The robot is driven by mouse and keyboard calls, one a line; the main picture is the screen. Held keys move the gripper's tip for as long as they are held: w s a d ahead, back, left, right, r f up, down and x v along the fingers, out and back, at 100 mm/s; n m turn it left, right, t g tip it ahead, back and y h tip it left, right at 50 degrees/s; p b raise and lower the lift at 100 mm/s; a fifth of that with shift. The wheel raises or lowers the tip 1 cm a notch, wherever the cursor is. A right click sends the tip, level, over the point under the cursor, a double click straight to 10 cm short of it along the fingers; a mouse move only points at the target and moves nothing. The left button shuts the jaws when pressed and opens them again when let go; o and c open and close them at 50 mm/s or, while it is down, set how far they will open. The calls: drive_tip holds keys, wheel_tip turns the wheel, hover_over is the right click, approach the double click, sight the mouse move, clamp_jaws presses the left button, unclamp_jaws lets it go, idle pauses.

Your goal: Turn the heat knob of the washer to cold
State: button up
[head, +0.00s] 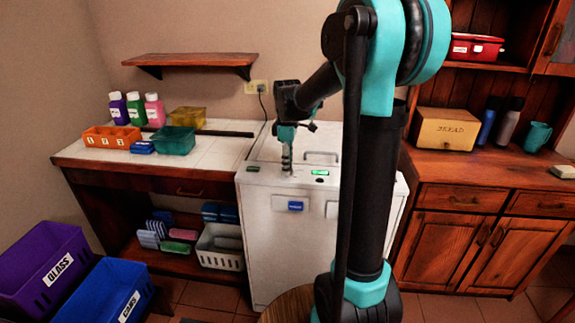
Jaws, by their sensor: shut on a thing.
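The white washer (265,225) stands in the middle between the tiled counter and the wooden cabinet. Its top panel has a green-lit display (320,172) near the front edge. My gripper (287,168) points straight down at the front left of this panel, left of the display. It is shut on a small knob at the panel surface. The knob is almost wholly hidden by the fingers, so its pointer and any heat marks cannot be read.
A handle (321,155) lies on the washer lid behind the panel. Bottles (135,109), an orange box (111,137) and a teal basket (173,140) stand on the left counter. Purple (40,265) and blue (105,291) bins stand on the floor at left. My arm hides the washer's right part.

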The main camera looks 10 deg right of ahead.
drive_tip(key=shift+n, duration=0.4)
drive_tip(key=o, duration=1.2)
wheel_tip(320, 180, up, 12)
